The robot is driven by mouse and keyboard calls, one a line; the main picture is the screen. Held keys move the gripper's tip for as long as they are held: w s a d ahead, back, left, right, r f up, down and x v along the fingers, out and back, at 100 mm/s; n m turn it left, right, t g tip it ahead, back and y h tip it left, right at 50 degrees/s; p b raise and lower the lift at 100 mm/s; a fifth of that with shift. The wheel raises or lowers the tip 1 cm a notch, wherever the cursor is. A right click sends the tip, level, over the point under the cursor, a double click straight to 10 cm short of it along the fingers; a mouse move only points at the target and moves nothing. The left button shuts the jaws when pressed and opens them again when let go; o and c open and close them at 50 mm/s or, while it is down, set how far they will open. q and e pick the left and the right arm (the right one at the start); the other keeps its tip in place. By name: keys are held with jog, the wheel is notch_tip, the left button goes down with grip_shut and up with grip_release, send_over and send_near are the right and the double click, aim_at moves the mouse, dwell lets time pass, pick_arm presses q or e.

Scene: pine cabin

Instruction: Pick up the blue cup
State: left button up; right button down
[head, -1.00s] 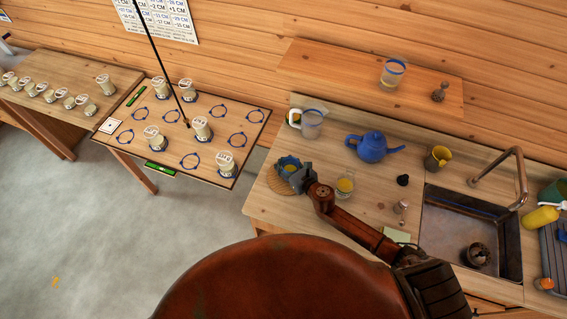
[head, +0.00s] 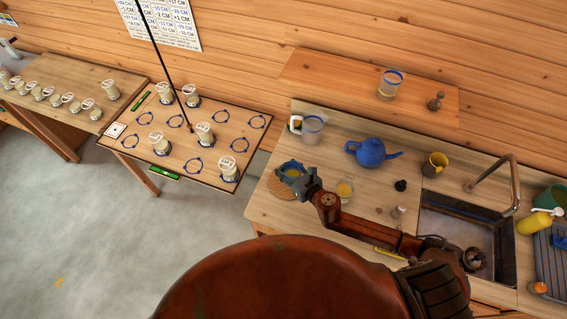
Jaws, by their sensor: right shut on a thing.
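The blue cup (head: 291,166), with something yellow inside, is at the left end of the counter, above a round woven mat (head: 281,190). My right gripper (head: 300,180) is shut on the blue cup from its near right side. The gripper hides part of the cup's wall and base. I cannot tell whether the cup touches the mat or is slightly clear of it. My left gripper is not in view.
Close by on the counter (head: 263,208) stand a glass of yellow liquid (head: 345,189), a clear jug (head: 312,127) and a blue teapot (head: 371,153). A yellow mug (head: 435,164) and a sink (head: 440,215) are further right. A board with ringed jars (head: 190,150) stands left.

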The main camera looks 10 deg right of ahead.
jog(key=s+a+r, duration=0.1)
jog(key=s+r, duration=0.3)
jog(key=s, duration=0.5)
jog(key=shift+a+r, duration=0.1)
dwell(0.8)
